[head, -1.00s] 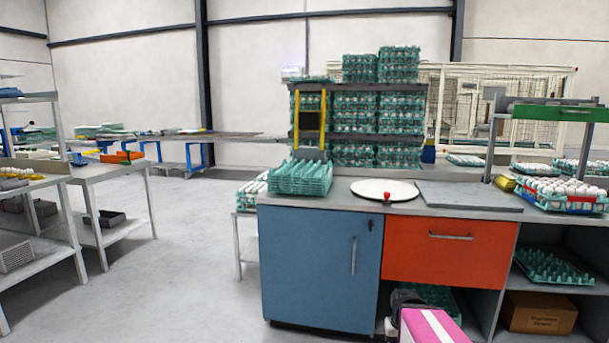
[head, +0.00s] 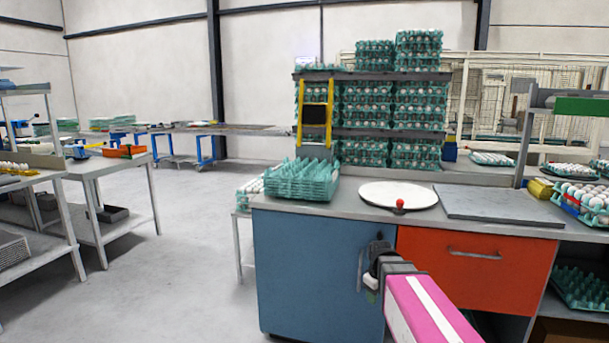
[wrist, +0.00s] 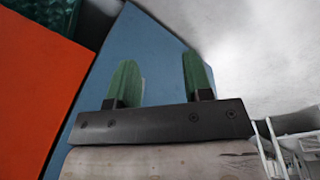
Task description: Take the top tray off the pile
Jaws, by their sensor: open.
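A pile of empty green egg trays (head: 302,182) stands on the left end of the grey counter (head: 350,213). The top tray (head: 303,168) shows its pointed ribs. My gripper (head: 372,272) is in front of the blue cabinet door, below the counter top and to the right of the pile, apart from it. In the wrist view my gripper (wrist: 157,80) shows two green fingers spread apart with nothing between them. The pile is not in the wrist view.
A white round disc (head: 398,196) with a red knob and a grey slab (head: 497,205) lie right of the pile. Behind stands a shelf of filled egg trays (head: 365,123). The blue door (head: 300,270) and orange drawer (head: 475,265) front the counter.

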